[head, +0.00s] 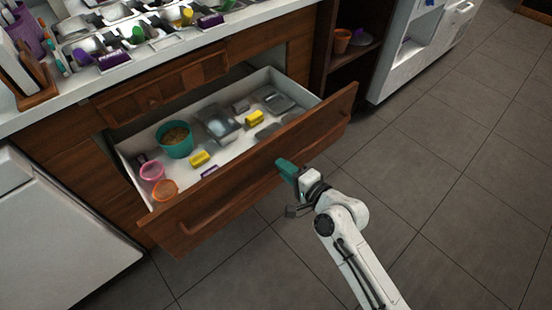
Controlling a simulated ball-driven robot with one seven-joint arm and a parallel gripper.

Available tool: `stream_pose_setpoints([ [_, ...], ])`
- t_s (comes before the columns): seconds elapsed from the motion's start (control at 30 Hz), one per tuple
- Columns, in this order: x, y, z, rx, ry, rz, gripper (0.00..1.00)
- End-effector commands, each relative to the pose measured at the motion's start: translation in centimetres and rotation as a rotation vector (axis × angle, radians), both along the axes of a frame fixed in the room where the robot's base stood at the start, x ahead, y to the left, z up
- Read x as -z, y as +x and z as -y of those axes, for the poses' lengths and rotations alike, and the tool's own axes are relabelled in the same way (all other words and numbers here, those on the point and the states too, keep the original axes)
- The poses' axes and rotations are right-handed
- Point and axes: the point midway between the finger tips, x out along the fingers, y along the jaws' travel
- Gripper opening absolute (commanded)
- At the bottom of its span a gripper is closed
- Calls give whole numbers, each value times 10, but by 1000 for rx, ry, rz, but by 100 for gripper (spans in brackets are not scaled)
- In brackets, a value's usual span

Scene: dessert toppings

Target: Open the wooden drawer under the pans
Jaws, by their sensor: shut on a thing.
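The wooden drawer (320,115) is pulled far out of the cabinet, and its white inside is in plain view. A long wooden handle (225,208) runs along its front. My gripper (288,168) is at the right part of the drawer front, with its teal fingers shut on the handle. The fingers partly hide the grip point. The metal pans (115,12) are on the counter above, at the top left.
The drawer holds a teal cup (175,140), a pink cup (152,171), an orange cup (165,190), yellow blocks and clear containers. A white appliance (60,235) stands at left. Dark shelves (345,65) stand at right. The tiled floor at right is clear.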

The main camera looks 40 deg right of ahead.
Motion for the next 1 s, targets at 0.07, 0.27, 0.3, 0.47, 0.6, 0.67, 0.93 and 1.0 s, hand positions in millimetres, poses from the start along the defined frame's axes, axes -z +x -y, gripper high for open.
stream_pose_setpoints([
  [0.07, 2, -11, 0, 1, -1, -4, 0],
  [0.27, 1, -24, 0, -1, -1, -3, 0],
  [0.3, 1, -25, 0, -1, -1, -3, 0],
  [0.47, 1, -27, 0, -1, 0, -2, 0],
  [0.6, 1, -27, 0, 0, 0, -2, 0],
  [0.67, 1, -27, 0, 0, 0, -2, 0],
  [0.93, 1, -27, 0, 0, 0, -1, 39],
  [1.0, 1, -27, 0, 0, 0, -1, 42],
])
